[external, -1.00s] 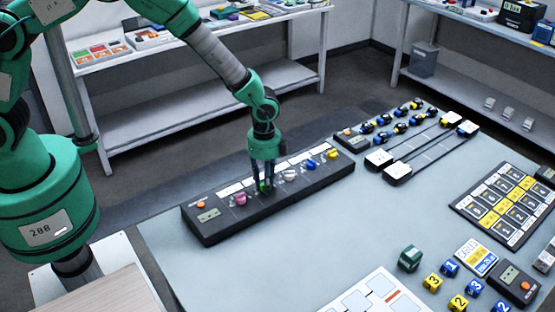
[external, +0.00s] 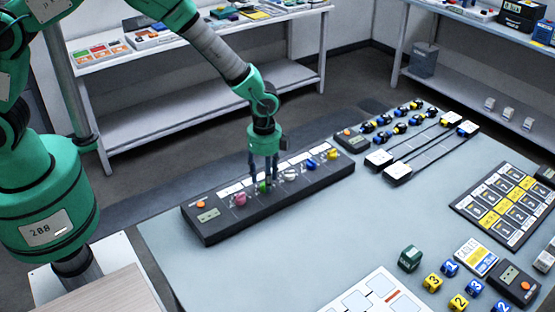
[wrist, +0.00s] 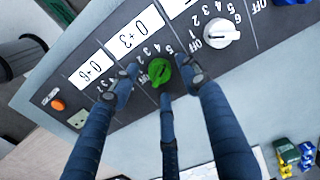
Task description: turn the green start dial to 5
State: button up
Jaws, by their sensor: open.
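The green start dial (external: 263,187) is on the dark control panel (external: 215,230), between a pink dial and a white dial. In the wrist view the green dial (wrist: 159,71) sits in the middle, with the numbers of its scale partly showing around it. I cannot tell surely which number it points to. My gripper (external: 264,177) points down over the green dial. In the wrist view its three blue-grey fingers (wrist: 160,90) are spread around the dial, open, with a gap to it. The fingers hide parts of the panel.
A pink dial (external: 240,199) is left of the green one. A white dial (wrist: 220,33) and, further right, blue (external: 312,163) and yellow (external: 332,154) dials follow. An orange button (wrist: 58,104) is at the panel's left end. The table in front of the panel is clear.

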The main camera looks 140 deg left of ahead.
notch_tip(320, 180, up, 10)
jog(key=shift+r, duration=0.15)
dwell(0.3)
dwell(0.6)
